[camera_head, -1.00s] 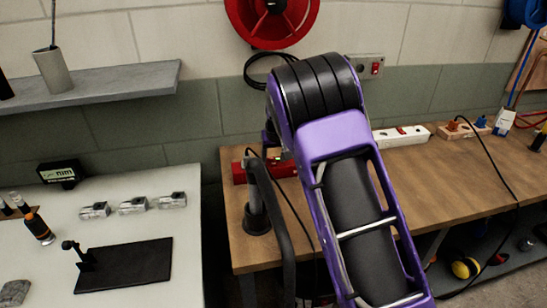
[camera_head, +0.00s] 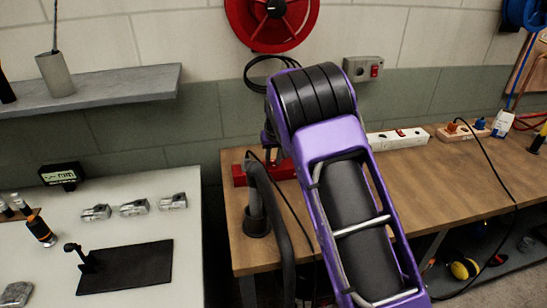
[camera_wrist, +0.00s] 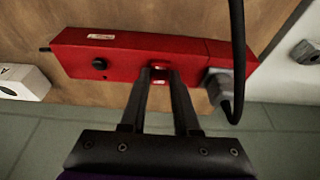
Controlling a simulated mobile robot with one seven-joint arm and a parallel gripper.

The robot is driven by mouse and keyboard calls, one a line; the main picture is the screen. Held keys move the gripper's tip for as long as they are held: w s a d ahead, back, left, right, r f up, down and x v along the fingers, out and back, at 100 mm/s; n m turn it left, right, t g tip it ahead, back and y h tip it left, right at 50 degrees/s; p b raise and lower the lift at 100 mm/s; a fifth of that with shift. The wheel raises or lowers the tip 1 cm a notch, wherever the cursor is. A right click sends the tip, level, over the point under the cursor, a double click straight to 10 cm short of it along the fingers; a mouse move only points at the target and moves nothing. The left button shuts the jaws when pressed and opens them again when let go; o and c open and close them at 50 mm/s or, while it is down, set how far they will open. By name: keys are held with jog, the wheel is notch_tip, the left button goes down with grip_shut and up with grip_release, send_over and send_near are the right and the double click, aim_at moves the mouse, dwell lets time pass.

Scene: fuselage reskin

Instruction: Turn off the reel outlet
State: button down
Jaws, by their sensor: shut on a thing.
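The reel outlet is a red strip (camera_wrist: 120,62) in the wrist view, with a black round knob (camera_wrist: 99,64), a pale label and a grey plug (camera_wrist: 217,84) at its right end. A red switch (camera_wrist: 161,71) sits in its middle. My gripper (camera_wrist: 162,72) has its two fingers at this switch, one on each side, shut on it. Whether the switch is on or off cannot be told. In the head view, part of the red outlet (camera_head: 240,175) shows on the wooden bench (camera_head: 250,262); my arm hides the rest and the gripper.
A red reel (camera_head: 272,12) hangs on the wall above a black cable coil. A wall box (camera_head: 355,68) with a red switch is to its right. A white power strip (camera_head: 390,139) lies on the bench. A black cable (camera_wrist: 238,50) runs from the plug.

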jog(key=shift+w+a+g, duration=0.1)
jog(key=shift+w+g, duration=0.15)
jog(key=shift+g, duration=0.35)
jog(key=shift+g+h, duration=0.3)
jog(key=shift+g, duration=0.1)
jog(key=shift+r, duration=0.1)
jog(key=c, duration=0.6)
grip_release()
jog(key=shift+c, duration=0.2)
notch_tip(320, 180, up, 17)
jog(key=s, duration=0.2)
jog(key=shift+d+r, duration=0.15)
jog(key=shift+d, duration=0.15)
